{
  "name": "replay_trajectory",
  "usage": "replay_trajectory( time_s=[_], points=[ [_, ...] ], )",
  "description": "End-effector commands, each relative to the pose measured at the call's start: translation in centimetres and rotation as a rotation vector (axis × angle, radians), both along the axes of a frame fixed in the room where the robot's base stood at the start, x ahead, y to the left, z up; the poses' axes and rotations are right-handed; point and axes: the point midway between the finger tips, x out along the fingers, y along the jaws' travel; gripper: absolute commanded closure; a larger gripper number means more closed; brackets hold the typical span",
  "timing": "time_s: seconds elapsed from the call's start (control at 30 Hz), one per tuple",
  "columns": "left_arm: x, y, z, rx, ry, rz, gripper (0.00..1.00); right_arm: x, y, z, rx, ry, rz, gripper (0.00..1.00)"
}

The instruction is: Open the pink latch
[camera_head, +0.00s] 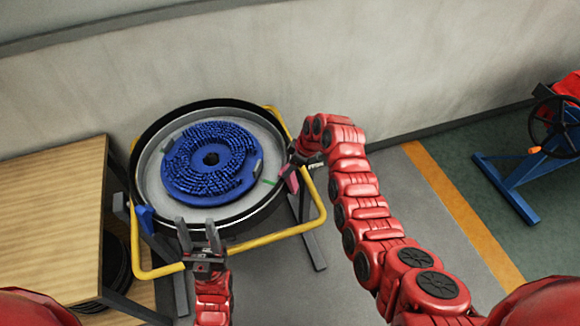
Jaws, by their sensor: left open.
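The pink latch (290,180) sits on the right side of the round tank's rim (238,218), by the yellow rail. My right gripper (300,158) is at the latch, coming from the upper right; its fingers are small and partly hidden, so I cannot tell whether it touches the latch or how its jaws stand. My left gripper (200,234) is open with its two fingers spread, pointing up at the front edge of the tank. A blue latch (146,218) is on the tank's left side.
A blue bristled disc (188,160) lies in the tank. A yellow tube rail (271,232) surrounds the stand. A wooden-topped table (50,215) is close on the left, a wall (240,60) behind. A blue stand with a black handwheel (553,125) is far right.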

Motion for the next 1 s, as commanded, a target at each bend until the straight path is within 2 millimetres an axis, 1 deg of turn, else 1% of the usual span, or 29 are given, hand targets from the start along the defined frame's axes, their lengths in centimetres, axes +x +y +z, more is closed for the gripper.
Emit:
replay_trajectory(
  time_s=[0.03,0.1,0.17,0.2,1.0],
  points=[
    [0.0,0.0,0.0,0.0,0.0,0.0,0.5,0.02,-0.01,0.01,0.0,-0.001,0.0,0.73],
    [0.0,0.0,0.0,0.0,0.0,0.0,0.5,0.02,-0.02,0.01,0.0,-0.001,0.0,0.85],
    [0.0,0.0,0.0,0.0,0.0,0.0,0.5,0.02,-0.03,0.01,0.0,-0.001,0.0,0.96],
    [-0.01,0.0,0.0,0.0,0.0,0.0,0.5,0.02,-0.03,0.01,0.0,-0.001,0.0,1.0],
    [0.0,0.0,0.0,0.0,0.0,0.0,0.5,0.04,-0.03,0.05,0.0,-0.001,0.0,1.0]
  ],
)
